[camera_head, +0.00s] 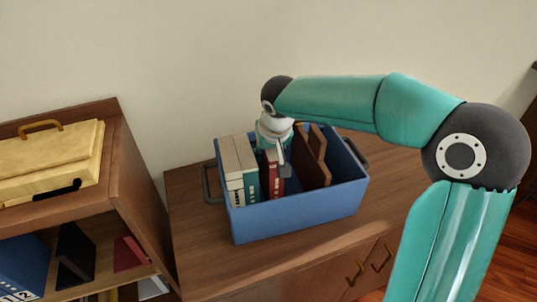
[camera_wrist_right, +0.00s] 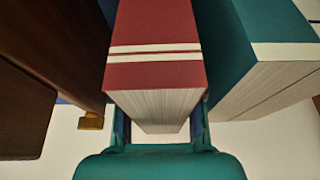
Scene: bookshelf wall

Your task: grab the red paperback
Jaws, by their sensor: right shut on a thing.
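The red paperback (camera_head: 276,185) stands upright in the blue crate (camera_head: 300,218), between a teal book and brown wooden pieces. My right gripper (camera_head: 284,168) reaches down into the crate from above and is shut on it. In the right wrist view the red paperback (camera_wrist_right: 155,45) has two white bands on its cover and pale pages. The fingers of my right gripper (camera_wrist_right: 160,128) lie along its two sides. My left gripper is in neither view.
Pale books (camera_head: 232,172) and a teal book (camera_head: 250,186) stand left of the paperback. Brown wooden pieces (camera_head: 317,160) stand to its right. The crate sits on a wooden cabinet (camera_head: 200,265). A shelf unit (camera_head: 120,160) with a yellow case (camera_head: 50,165) stands at left.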

